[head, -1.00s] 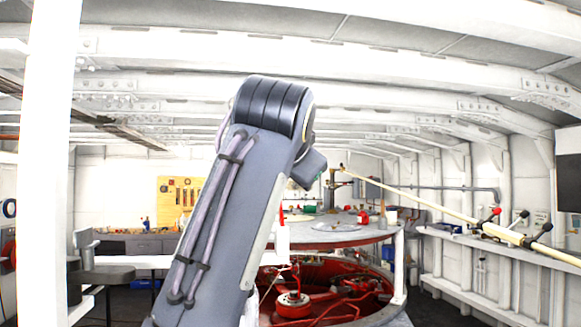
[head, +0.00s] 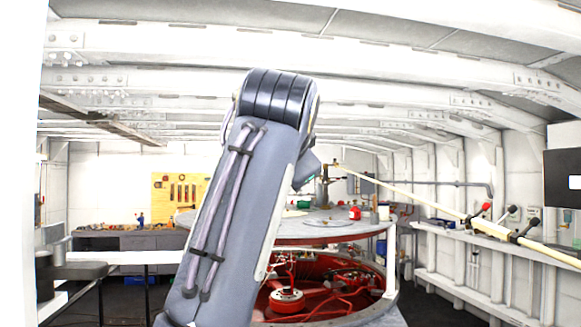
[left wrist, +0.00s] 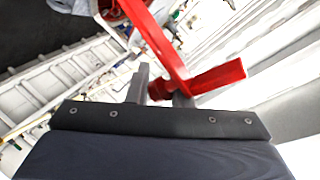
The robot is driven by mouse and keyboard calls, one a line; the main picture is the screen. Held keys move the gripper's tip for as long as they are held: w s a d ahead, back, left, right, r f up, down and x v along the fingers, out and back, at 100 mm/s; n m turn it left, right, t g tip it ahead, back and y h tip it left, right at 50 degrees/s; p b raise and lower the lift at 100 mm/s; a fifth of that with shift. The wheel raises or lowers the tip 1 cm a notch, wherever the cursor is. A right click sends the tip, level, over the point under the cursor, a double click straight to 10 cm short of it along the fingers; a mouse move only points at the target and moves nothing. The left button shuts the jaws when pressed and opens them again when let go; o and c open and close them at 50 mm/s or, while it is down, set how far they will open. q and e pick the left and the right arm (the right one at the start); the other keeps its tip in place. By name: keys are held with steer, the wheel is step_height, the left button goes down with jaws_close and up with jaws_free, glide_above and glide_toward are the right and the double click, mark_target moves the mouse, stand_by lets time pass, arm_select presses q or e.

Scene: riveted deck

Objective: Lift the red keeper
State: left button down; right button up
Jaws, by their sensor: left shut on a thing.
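The red keeper (left wrist: 215,77) shows in the left wrist view as a thick red handle joined to a long red bar that runs up and to the left. My left gripper (left wrist: 160,90) is shut on the narrow end of the handle, with a grey finger on either side. In the head view my own arm fills the middle and hides this gripper and the keeper. My right gripper is in neither view.
A round table (head: 300,231) with small items stands behind my arm, above red machinery (head: 290,300). A long pale pole (head: 440,207) slants down to the right. A bench (head: 130,240) stands at the back left.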

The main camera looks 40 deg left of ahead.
arm_select(q)
steer(key=shift+d+f, duration=0.1)
steer(key=shift+f, duration=0.5)
steer(key=c, duration=1.4)
jaws_free()
steer(key=shift+r, duration=0.1)
steer(key=shift+o, duration=0.5)
steer(key=shift+s+a+r, duration=0.1)
steer(key=shift+s+a, duration=0.1)
steer(key=shift+a, duration=0.1)
steer(key=shift+r, duration=0.1)
steer(key=v, duration=0.7)
steer(key=shift+s+d, duration=0.25)
steer(key=shift+d, duration=0.1)
steer(key=shift+r, duration=0.1)
